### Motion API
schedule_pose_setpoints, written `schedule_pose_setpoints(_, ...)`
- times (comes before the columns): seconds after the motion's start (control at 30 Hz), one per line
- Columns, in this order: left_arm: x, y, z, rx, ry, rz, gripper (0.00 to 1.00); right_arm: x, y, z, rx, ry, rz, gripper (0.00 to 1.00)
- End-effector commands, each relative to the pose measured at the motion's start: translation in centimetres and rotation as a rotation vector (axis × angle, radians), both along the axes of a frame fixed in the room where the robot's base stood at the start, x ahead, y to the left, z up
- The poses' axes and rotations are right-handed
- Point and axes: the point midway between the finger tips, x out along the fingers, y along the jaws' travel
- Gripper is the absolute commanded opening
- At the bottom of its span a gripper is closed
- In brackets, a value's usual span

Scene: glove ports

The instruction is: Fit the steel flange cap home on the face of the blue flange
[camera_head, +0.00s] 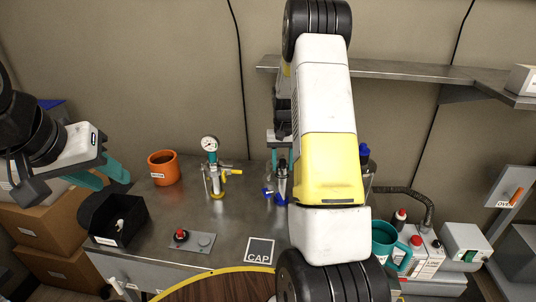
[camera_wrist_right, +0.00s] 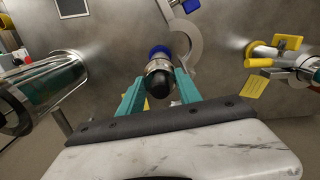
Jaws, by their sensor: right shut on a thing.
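The steel flange cap (camera_wrist_right: 158,68), a bright collar with a black rounded end, sits between the teal fingers of my right gripper (camera_wrist_right: 160,88) in the right wrist view. The gripper is shut on it. The blue flange (camera_wrist_right: 159,50) shows as a blue ring just beyond the cap, roughly in line with it. I cannot tell whether cap and flange touch. In the head view my right arm covers much of this area, and blue parts (camera_head: 280,199) show beside it. My left gripper (camera_head: 100,175) is open and empty at the left.
A pad marked CAP (camera_head: 259,251) lies bare at the table front. A gauge fixture (camera_head: 211,170), an orange pot (camera_head: 163,168), a black bin (camera_head: 119,220) and a button box (camera_head: 192,240) stand left of my right arm. A teal jug (camera_head: 389,245) stands right.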

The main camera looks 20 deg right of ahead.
Motion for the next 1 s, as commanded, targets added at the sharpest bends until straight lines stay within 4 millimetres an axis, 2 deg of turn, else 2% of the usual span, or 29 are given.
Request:
schedule_pose_setpoints(0.83, 0.0, 0.0, 0.0, 0.0, 0.0, 0.0, 0.36, 0.0, 0.0, -0.26, 0.0, 0.0, 0.0, 0.0)
schedule_pose_setpoints(0.87, 0.0, 0.0, 0.0, 0.0, 0.0, 0.0, 0.36, 0.0, 0.0, -0.27, 0.0, 0.0, 0.0, 0.43)
schedule_pose_setpoints(0.97, 0.0, 0.0, 0.0, 0.0, 0.0, 0.0, 0.36, 0.0, 0.0, -0.27, 0.0, 0.0, 0.0, 0.62)
schedule_pose_setpoints(1.0, 0.0, 0.0, 0.0, 0.0, 0.0, 0.0, 0.36, 0.0, 0.01, -0.27, 0.0, 0.0, 0.0, 0.66)
